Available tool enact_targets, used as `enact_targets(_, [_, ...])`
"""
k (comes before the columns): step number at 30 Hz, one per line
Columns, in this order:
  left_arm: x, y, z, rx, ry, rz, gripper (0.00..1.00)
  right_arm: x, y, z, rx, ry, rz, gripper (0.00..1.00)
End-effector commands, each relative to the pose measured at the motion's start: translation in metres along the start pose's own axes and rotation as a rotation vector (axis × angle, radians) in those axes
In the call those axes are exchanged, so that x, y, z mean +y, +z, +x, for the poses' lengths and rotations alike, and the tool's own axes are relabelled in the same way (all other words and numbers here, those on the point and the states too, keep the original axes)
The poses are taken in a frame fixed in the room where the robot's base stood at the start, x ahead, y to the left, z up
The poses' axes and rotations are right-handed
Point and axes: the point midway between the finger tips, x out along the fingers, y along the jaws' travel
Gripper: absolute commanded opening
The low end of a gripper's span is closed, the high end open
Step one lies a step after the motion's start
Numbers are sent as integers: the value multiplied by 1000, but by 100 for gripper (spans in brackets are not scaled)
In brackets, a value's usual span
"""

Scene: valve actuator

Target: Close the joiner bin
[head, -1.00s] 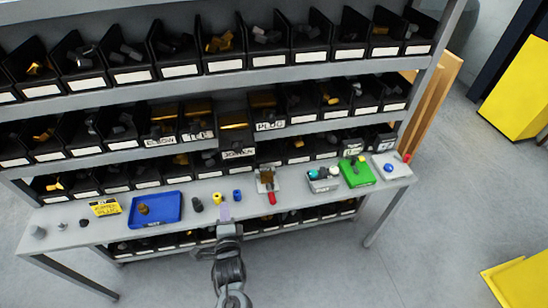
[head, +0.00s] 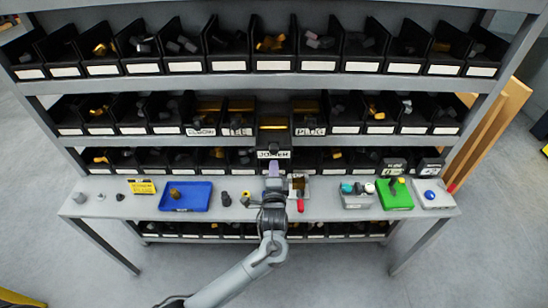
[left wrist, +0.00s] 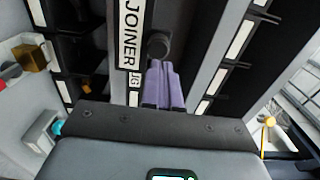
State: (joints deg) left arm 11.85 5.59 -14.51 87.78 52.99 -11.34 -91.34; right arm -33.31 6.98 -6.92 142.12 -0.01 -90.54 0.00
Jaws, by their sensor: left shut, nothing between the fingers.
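The joiner bin (head: 273,138) is a black bin with a yellow-topped inside and a white JOINER label, in the middle shelf row. It juts forward and its label hangs lower than those of its neighbours. My left gripper (head: 273,168) is shut and empty, just below the front of the bin. In the left wrist view the purple fingertips (left wrist: 163,84) are together beside the JOINER label (left wrist: 131,35), close to a dark round part (left wrist: 158,45). I cannot tell whether they touch the bin. My right gripper is not in view.
Bins labelled TEE (head: 241,131) and PLUG (head: 311,131) flank the joiner bin. On the bench below are a blue tray (head: 186,196), a fixture with a red handle (head: 300,203), a grey box (head: 355,200) and a green tray (head: 397,196).

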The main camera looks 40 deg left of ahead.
Motion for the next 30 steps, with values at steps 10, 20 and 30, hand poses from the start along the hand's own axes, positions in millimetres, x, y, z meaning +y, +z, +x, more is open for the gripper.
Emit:
enact_targets(10, [-1,0,42,0,0,0,0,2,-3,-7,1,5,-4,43])
enact_targets(20, [1,0,48,1,1,0,0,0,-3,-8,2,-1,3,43])
enact_targets(30, [0,25,69,-31,-1,4,0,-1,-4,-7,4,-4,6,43])
